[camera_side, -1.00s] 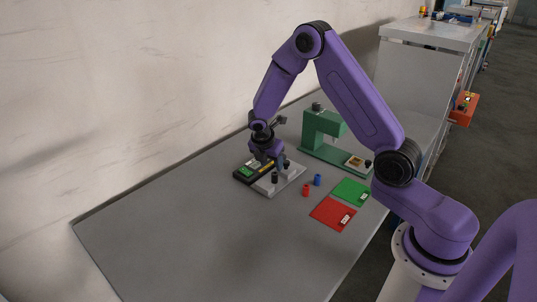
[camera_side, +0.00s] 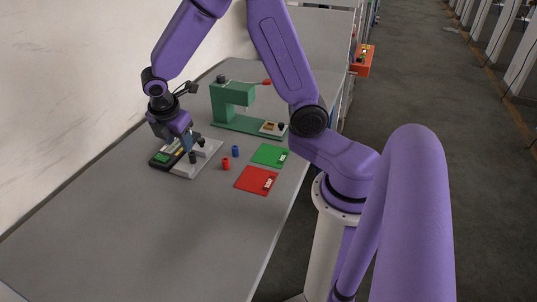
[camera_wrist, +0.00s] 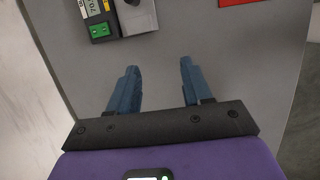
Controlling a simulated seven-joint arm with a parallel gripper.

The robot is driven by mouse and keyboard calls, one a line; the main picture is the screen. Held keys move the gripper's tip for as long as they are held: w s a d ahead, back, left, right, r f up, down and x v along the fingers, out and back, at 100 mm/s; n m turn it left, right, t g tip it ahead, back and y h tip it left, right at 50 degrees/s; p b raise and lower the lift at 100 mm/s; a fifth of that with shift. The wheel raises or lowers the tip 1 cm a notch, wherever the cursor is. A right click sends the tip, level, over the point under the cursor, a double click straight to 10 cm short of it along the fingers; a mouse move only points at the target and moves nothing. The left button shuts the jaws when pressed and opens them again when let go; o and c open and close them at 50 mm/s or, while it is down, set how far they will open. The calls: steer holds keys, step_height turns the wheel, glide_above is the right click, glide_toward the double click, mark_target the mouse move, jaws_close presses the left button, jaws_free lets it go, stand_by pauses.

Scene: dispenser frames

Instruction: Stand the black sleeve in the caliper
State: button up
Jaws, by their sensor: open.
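The caliper appears to be the black unit with a green display (camera_side: 162,158) beside a pale grey block (camera_side: 211,153). Its display end (camera_wrist: 99,30) and the block (camera_wrist: 138,22) show at the top of the wrist view. A small black cylinder (camera_side: 192,158), likely the black sleeve, stands upright at the block's near side; I cannot tell if it rests on it. Another dark round part (camera_side: 201,142) is farther back on the block. My gripper (camera_side: 188,147) is above the caliper and block in the side view. In the wrist view my gripper (camera_wrist: 157,72) is open and empty, over bare table.
A red sleeve (camera_side: 226,164) and a blue sleeve (camera_side: 235,151) stand right of the block. A green mat (camera_side: 267,154) and a red mat (camera_side: 252,180) lie farther right. A green press-like stand (camera_side: 222,106) rises behind. The table's front is clear.

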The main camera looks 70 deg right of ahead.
steer(key=s+a+r+m+y, duration=0.1)
steer(key=s+a+r+m, duration=0.1)
steer(key=s, duration=1.1)
steer(key=s+a+r+m+g+y, duration=0.1)
steer(key=s+a+r+m+y, duration=0.1)
steer(key=s, duration=1.2)
step_height(320, 180, up, 2)
steer(key=shift+s+a+r+m+y, duration=0.2)
steer(key=shift+s+a+m+y, duration=0.1)
steer(key=shift+a+m, duration=0.15)
